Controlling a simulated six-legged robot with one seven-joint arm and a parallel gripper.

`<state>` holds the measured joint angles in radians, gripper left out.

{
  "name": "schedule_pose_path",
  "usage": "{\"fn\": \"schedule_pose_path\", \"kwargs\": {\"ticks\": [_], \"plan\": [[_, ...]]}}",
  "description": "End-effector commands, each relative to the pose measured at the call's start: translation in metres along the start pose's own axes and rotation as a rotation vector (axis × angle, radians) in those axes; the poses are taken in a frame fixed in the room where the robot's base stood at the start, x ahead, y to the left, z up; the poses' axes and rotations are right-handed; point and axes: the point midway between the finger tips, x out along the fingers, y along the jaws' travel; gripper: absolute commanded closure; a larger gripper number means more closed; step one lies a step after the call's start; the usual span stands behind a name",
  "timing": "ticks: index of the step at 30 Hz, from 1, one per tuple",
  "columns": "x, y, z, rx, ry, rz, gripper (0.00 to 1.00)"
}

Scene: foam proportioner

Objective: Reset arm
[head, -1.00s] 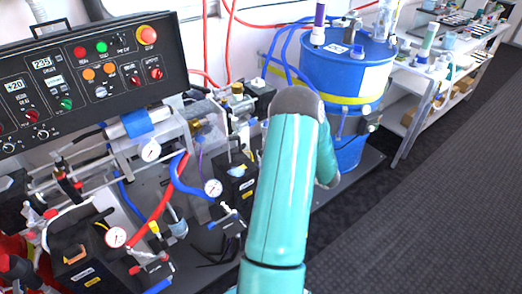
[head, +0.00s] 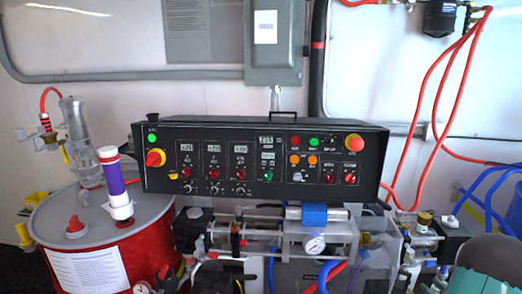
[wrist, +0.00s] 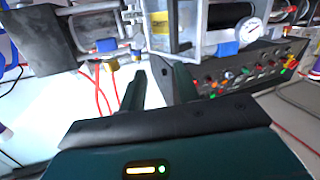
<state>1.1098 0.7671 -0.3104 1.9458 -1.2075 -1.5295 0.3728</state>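My gripper (wrist: 160,90) shows in the wrist view with its two dark fingers spread apart and nothing between them. It is not visible in the head view, where only a teal part of my arm (head: 487,265) shows at the lower right corner. The black control panel (head: 265,158) of the foam proportioner stands in the middle of the head view. It also shows tilted at the right of the wrist view (wrist: 245,72). A pressure gauge (wrist: 249,29) is near the top of the wrist view.
A red drum (head: 95,235) with a purple-and-white cylinder (head: 117,185) on top stands at the left. Pipework with a gauge (head: 314,245) runs below the panel. Red hoses (head: 432,105) hang on the right wall. A grey electrical box (head: 274,42) is above the panel.

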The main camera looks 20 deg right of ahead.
Motion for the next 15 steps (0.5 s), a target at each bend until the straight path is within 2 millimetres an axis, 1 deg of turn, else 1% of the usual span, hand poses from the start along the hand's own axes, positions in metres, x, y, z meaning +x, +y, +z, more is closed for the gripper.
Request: {"fn": "schedule_pose_path", "kwargs": {"ticks": [1,2,3,5,6,9,11,12,14,15], "plan": [[0.023,-0.003,-0.025,-0.042,-0.018,0.023,0.68],[0.035,-0.005,-0.036,-0.061,-0.036,0.045,0.68],[0.050,-0.008,-0.051,-0.085,-0.057,0.073,0.68],[0.068,-0.014,-0.074,-0.114,-0.090,0.115,0.68],[0.080,-0.019,-0.089,-0.129,-0.110,0.141,0.68],[0.103,-0.039,-0.126,-0.152,-0.161,0.202,0.68],[0.113,-0.053,-0.147,-0.157,-0.192,0.234,0.68],[0.118,-0.065,-0.160,-0.157,-0.212,0.252,0.68],[0.123,-0.083,-0.179,-0.152,-0.245,0.277,0.68],[0.126,-0.097,-0.190,-0.146,-0.268,0.289,0.68]]}}
